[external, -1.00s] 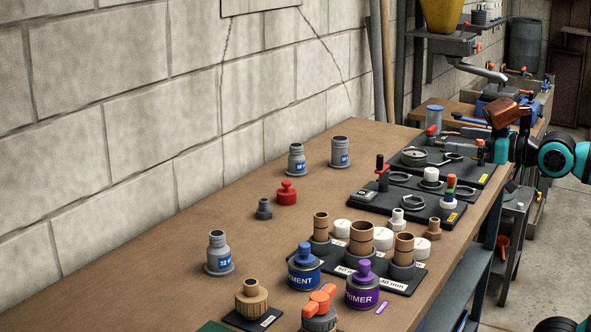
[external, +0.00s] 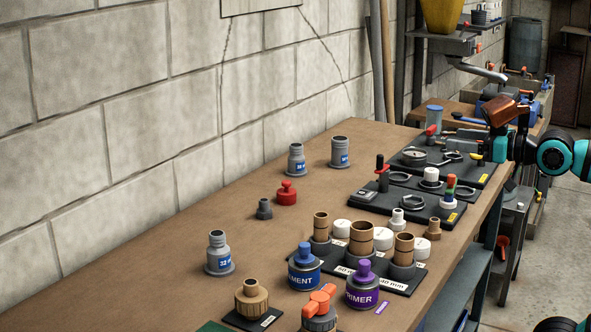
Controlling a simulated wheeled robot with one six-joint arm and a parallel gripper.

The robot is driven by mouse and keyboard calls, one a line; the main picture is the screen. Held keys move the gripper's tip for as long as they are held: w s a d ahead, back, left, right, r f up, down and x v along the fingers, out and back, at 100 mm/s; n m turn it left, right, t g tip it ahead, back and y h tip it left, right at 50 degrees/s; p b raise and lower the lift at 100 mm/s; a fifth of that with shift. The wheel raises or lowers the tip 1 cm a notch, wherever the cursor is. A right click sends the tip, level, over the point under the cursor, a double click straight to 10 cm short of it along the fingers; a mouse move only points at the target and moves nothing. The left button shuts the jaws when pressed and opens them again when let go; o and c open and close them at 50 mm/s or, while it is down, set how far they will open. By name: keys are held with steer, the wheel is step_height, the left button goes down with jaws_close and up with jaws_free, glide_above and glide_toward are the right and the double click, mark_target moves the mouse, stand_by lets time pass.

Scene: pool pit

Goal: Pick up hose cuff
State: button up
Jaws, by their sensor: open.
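Three grey cuff-like fittings with blue size labels stand upright on the brown workbench (external: 190,255). One grey cuff (external: 219,256) is at the front left, a second (external: 297,161) and a third (external: 340,153) stand near the wall. The pictures do not settle which is the hose cuff. My gripper (external: 497,147) is at the right, over the bench's far right edge, well apart from all three. It is open and appears empty; its fingertips are small and partly hidden by my own wrist.
A red knobbed piece (external: 287,192) and a small dark fitting (external: 264,209) stand between the cuffs. A blue cement can (external: 304,268), purple primer can (external: 362,287) and tan couplings (external: 361,238) crowd the front right. The bench's left middle is clear.

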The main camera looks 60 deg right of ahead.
steer(key=w+a+r+n+g+y, duration=0.15)
steer(key=w+a+g, duration=0.35)
steer(key=w, duration=0.6)
steer(key=n+g, duration=0.2)
steer(key=g, duration=0.6)
glide_above(218, 253)
steer(key=s+d, duration=0.4)
steer(key=s, duration=0.1)
step_height(218, 253, down, 8)
steer(key=x, duration=1.7)
steer(key=shift+a, duration=0.1)
steer(key=c, duration=1.1)
steer(key=shift+r, duration=0.1)
